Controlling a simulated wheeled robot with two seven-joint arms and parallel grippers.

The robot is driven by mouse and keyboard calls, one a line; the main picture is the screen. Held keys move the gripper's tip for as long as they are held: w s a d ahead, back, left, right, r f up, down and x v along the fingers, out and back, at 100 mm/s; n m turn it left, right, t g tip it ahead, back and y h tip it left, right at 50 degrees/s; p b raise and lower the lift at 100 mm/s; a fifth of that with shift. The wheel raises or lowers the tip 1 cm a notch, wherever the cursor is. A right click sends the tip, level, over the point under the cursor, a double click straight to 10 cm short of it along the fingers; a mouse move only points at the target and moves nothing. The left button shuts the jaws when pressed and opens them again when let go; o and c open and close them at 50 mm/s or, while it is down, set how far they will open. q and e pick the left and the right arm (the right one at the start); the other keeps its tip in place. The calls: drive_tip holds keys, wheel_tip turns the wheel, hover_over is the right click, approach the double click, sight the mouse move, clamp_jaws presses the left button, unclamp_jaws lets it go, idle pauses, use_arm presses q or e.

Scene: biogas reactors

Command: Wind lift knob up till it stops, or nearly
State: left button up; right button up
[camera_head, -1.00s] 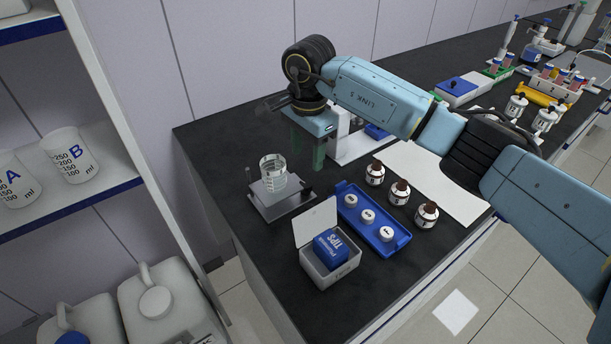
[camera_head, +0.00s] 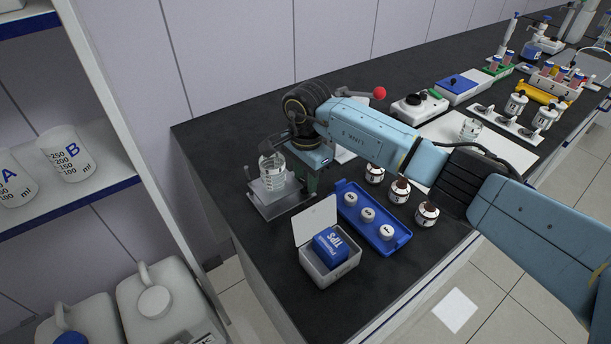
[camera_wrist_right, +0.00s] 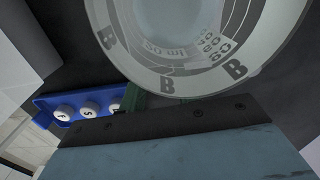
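A small grey lift (camera_head: 285,205) stands near the bench's left end. A clear beaker (camera_head: 271,170) sits on top of it, and its printed wall fills the upper part of the right wrist view (camera_wrist_right: 165,85). My right gripper (camera_head: 315,183) points down just right of the lift, close beside the beaker. Its green fingers are partly covered by its own body, and a piece of green finger shows in the wrist view. My left gripper is not in view.
A blue tray (camera_head: 398,243) with white-capped items and an open tip box (camera_head: 345,268) stand in front of the arm. Several brown bottles (camera_head: 427,214) stand right of the tray. A red ball-ended lever (camera_head: 379,93) rises behind the arm. The bench's front-left surface is clear.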

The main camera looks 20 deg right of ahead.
sight(306, 182)
drive_tip(key=c, duration=0.5)
drive_tip(key=shift+m, duration=1.6)
drive_tip(key=o, duration=1)
drive_tip(key=shift+c, duration=0.2)
drive_tip(key=shift+r, duration=0.1)
wheel_tip(306, 182, up, 13)
drive_tip(key=shift+s+r, duration=0.15)
